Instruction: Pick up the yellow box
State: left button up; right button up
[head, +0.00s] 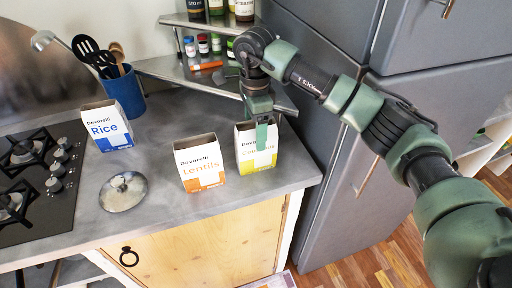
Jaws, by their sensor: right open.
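The jaws are open. My left gripper is not in view.
An orange Lentils box (200,165) stands just left of the yellow box. A blue Rice box (107,127), a lid (123,190) and a utensil pot (123,92) are further left. Metal corner shelves (180,68) hold jars behind. The grey fridge (345,120) stands to the right.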

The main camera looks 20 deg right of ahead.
jog(key=f+p, duration=0.1)
jog(key=f, duration=0.2)
jog(key=f+p, duration=0.1)
jog(key=f, duration=0.1)
jog(key=shift+w+d+f+p, duration=0.2)
jog(key=shift+w+f+p, duration=0.1)
jog(key=shift+f, duration=0.05)
jog(key=shift+r, duration=0.1)
grip_shut()
